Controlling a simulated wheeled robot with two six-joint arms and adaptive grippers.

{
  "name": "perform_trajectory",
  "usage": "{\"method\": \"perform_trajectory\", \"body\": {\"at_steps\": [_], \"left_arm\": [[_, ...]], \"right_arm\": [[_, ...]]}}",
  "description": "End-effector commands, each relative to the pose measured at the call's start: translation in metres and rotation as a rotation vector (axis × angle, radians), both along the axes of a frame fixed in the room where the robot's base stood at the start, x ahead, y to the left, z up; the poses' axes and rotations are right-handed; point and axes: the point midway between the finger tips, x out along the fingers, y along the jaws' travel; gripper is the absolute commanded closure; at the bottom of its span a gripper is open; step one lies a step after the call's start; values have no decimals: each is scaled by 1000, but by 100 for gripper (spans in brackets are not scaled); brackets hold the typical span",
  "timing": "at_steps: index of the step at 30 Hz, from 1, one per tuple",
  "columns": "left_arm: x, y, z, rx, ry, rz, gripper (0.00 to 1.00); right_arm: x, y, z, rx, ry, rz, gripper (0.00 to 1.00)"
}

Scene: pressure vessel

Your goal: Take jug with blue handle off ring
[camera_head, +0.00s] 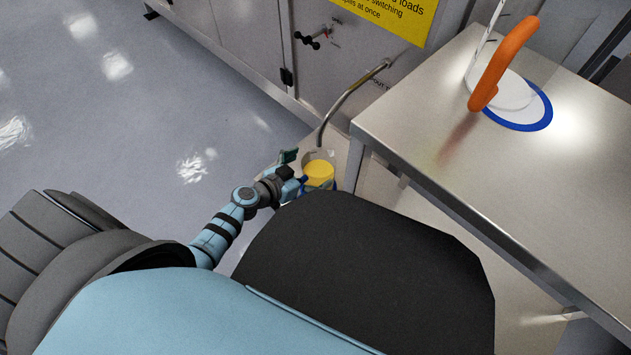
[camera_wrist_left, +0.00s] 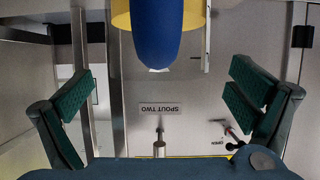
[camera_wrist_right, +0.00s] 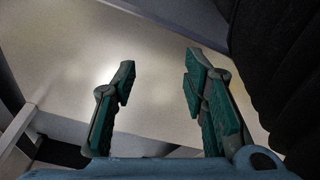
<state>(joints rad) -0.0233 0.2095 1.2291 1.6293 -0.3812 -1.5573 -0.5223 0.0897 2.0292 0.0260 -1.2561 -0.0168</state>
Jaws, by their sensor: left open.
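The jug with the blue handle (camera_head: 319,173) is clear with yellow contents and stands beneath the curved metal spout. Its blue handle (camera_wrist_left: 157,32) fills the top middle of the left wrist view, with the yellow contents behind it. My left gripper (camera_head: 293,172) is open close beside the jug on its handle side. In the left wrist view the handle lies between the lines of the two spread fingers, which are apart from it. My right gripper (camera_wrist_right: 158,68) is open and empty above a pale surface.
The spout (camera_head: 352,92) curves down from the grey cabinet (camera_head: 262,50) to the jug. Open floor lies left.

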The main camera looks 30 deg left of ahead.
Motion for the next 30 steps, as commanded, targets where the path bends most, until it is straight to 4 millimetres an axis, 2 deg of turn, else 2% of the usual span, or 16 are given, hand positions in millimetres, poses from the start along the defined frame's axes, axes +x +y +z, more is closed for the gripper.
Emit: {"method": "perform_trajectory", "body": {"at_steps": [3, 9, 11, 21, 23, 30], "left_arm": [[14, -6, -8, -1, 1, -1, 0], [16, -7, -7, -1, 0, -2, 0], [16, -7, -7, 0, 1, -2, 8], [15, -7, -7, 0, 1, -1, 62], [15, -7, -7, 0, 1, -1, 71], [15, -7, -7, 0, 1, -1, 71]], "right_arm": [[-2, 1, 10, -3, 4, 7, 60], [-3, 1, 13, -4, 8, 8, 60], [-3, 1, 12, -4, 7, 8, 60], [-3, 1, 12, -4, 8, 8, 60], [-3, 1, 12, -4, 8, 9, 60], [-3, 1, 12, -4, 8, 9, 60]]}}
